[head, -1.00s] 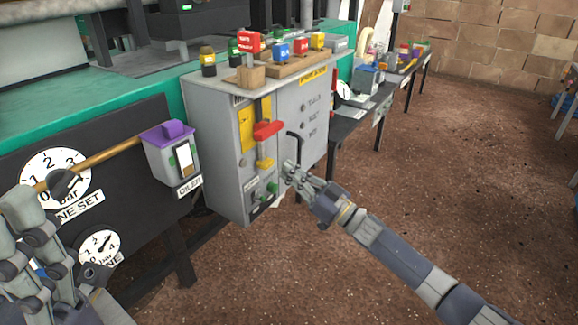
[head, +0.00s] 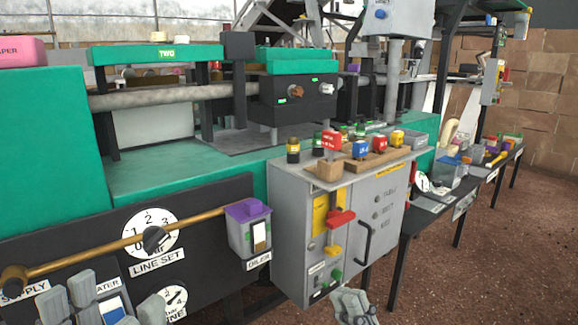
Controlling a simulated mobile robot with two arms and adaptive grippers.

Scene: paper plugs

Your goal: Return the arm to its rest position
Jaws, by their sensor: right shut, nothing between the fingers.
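My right gripper (head: 354,304) is at the bottom edge, just below the grey control cabinet (head: 288,222). It is shut and empty, and the rest of its arm is out of frame. My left gripper (head: 90,300) shows in part at the bottom left, in front of the dark panel. The cabinet has a red-handled switch (head: 340,218), a green button (head: 336,274) and a black door handle (head: 367,242).
On the cabinet top stand a wooden block (head: 329,170) with a red tag and several coloured plugs. A purple-lidded oiler (head: 250,228) and a LINE SET gauge (head: 152,234) are on the left panel. A side table (head: 420,215) stands at right, with open brown floor (head: 480,260) in front.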

